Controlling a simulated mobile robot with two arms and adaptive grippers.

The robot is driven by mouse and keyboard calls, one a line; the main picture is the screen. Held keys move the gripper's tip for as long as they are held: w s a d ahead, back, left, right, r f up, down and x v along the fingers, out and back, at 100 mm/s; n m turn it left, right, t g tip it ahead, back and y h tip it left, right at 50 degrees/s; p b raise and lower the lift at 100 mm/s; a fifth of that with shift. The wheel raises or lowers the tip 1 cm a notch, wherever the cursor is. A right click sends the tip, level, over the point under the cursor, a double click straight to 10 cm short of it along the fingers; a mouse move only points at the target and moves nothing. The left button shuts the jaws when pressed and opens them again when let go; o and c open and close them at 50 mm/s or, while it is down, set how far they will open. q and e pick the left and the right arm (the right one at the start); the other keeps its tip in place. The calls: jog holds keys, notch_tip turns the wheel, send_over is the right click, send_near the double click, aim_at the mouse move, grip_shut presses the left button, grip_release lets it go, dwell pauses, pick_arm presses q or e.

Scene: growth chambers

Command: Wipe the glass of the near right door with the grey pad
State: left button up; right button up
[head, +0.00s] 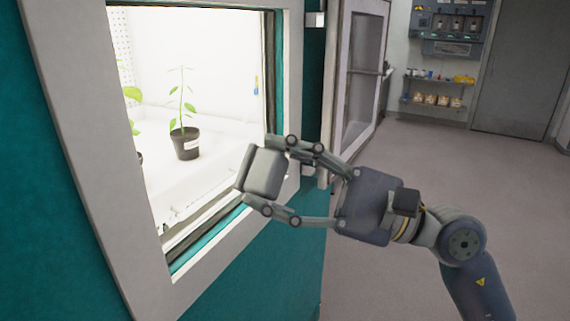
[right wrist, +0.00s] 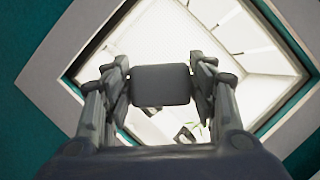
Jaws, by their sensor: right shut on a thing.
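A teal door (head: 230,285) with a pale frame around a glass window (head: 215,85) fills the left of the head view. My right gripper (head: 262,173) is shut on the grey pad (head: 266,176), a thick block, and holds it in front of the lower right part of the glass. The pad's flat face is turned toward the window. I cannot tell whether it touches the glass. In the right wrist view the pad (right wrist: 160,86) sits between both fingers, with the window behind it. My left gripper is not in view.
Behind the glass, a potted plant (head: 186,143) stands on a white surface, with another plant partly hidden at left. A framed glass door (head: 362,75) stands beyond my gripper. Wall shelves (head: 438,92) are at the back. The floor (head: 480,175) at right is clear.

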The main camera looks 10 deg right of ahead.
aim_at(241, 166)
jog(key=w+a+p, duration=0.1)
jog(key=a, duration=0.1)
jog(key=shift+w+a+r+p, duration=0.2)
jog(key=shift+w+a+p, duration=0.15)
jog(key=shift+w, duration=0.05)
jog(key=shift+w+a+f+p, duration=0.1)
jog(key=shift+w+a+p, duration=0.25)
jog(key=shift+w+a, duration=0.35)
jog(key=shift+a, duration=0.2)
jog(key=shift+w+a, duration=0.55)
jog(key=shift+a, duration=0.2)
jog(key=shift+f, duration=0.1)
